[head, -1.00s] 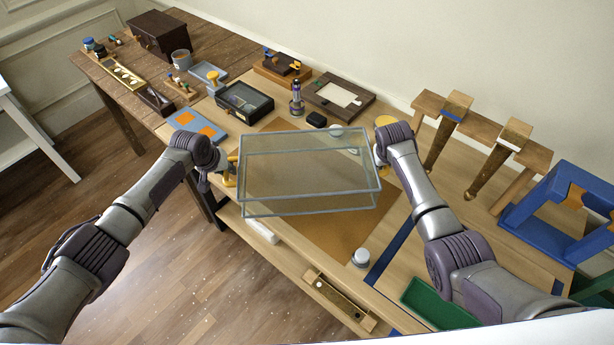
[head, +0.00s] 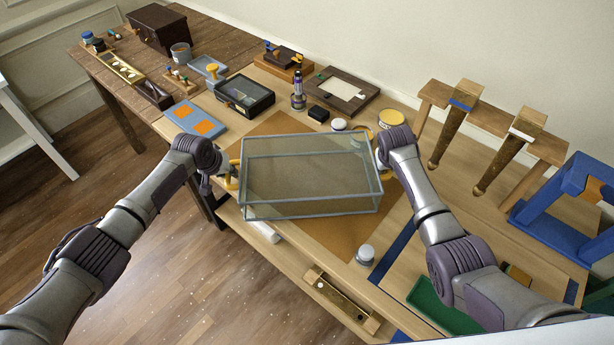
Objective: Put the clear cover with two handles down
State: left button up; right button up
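The clear cover (head: 310,172), a glass-like box with a thin grey frame, is over the brown mat (head: 345,238) near the table's front edge. It looks about level; I cannot tell whether its lower rim touches the mat. Its yellow left handle (head: 233,178) shows at its left end. My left gripper (head: 226,181) is at that handle and appears shut on it, its fingertips partly hidden. My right gripper (head: 379,168) is at the cover's right end. Its fingers and the right handle are mostly hidden by my wrist.
Behind the cover are a dark open-topped box (head: 244,96), a black block (head: 318,113) and a yellow-topped tin (head: 391,118). A white-lidded jar (head: 365,255) stands in front right. A green tray (head: 440,308) and blue frame (head: 565,215) are at the right.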

pick_arm(q)
jog(key=o, duration=0.4)
jog(key=shift+r, duration=0.15)
pick_arm(e)
jog(key=o, duration=0.4)
jog(key=shift+s+r, duration=0.1)
jog(key=shift+r, duration=0.05)
jog(key=shift+s+a+r, duration=0.1)
jog(key=shift+a+r, duration=0.05)
jog(key=shift+r, duration=0.35)
pick_arm(q)
jog(key=v, duration=0.8)
pick_arm(e)
jog(key=v, duration=1.1)
jog(key=shift+f, duration=0.1)
pick_arm(q)
jog(key=shift+s, duration=0.15)
pick_arm(e)
jog(key=shift+s+f, duration=0.1)
